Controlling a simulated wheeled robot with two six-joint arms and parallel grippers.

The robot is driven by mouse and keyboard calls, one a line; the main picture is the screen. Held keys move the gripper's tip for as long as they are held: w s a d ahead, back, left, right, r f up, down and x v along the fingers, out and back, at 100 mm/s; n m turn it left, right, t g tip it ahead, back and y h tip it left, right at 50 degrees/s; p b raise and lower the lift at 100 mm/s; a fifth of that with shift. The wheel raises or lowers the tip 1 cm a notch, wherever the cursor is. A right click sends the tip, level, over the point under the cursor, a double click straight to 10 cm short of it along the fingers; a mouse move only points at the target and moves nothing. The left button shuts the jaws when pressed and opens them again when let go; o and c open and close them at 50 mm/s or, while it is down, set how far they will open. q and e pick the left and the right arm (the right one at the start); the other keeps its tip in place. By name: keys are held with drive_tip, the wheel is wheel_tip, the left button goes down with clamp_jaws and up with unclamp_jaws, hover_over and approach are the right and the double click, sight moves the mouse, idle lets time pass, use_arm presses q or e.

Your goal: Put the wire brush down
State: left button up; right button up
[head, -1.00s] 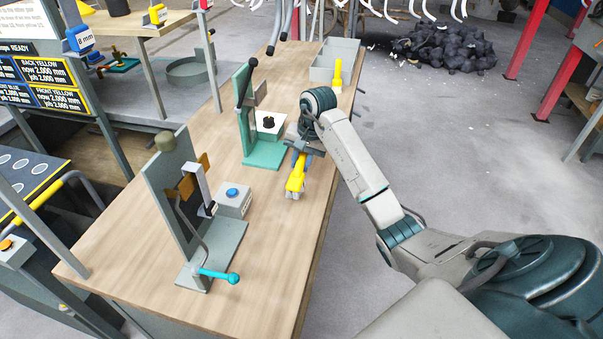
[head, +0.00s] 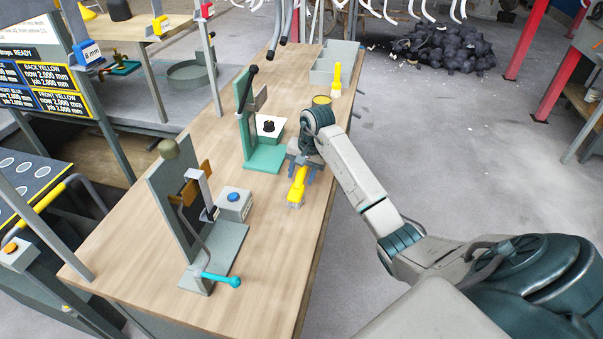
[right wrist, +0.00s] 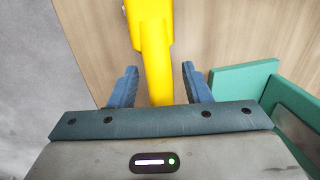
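The wire brush (head: 299,186) has a yellow handle and a grey bristle end. It is on the wooden bench near its right edge, the bristle end toward me. My right gripper (head: 302,170) is low over the handle. In the right wrist view, its two blue fingers (right wrist: 160,86) stand apart on both sides of the yellow handle (right wrist: 152,50). A gap shows on each side, so the gripper is open and not clamping the brush. The bristles are out of the wrist view. My left gripper is not in view.
The green press stand (head: 265,158) is close to the left of my right gripper. A grey lever fixture (head: 215,255) and a box with a blue button (head: 234,205) stand nearer. A yellow-topped tin (head: 322,100), a yellow bottle (head: 337,78) and grey bins (head: 335,60) are farther back.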

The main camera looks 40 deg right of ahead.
drive_tip(key=shift+r, duration=0.2)
drive_tip(key=shift+d+r, duration=0.1)
drive_tip(key=shift+r, duration=0.2)
wheel_tip(320, 180, up, 11)
drive_tip(key=s+d+p, duration=0.1)
drive_tip(key=s+p, duration=0.1)
drive_tip(key=shift+d+p, duration=0.2)
drive_tip(key=shift+p, duration=0.2)
drive_tip(key=shift+a+f, duration=0.1)
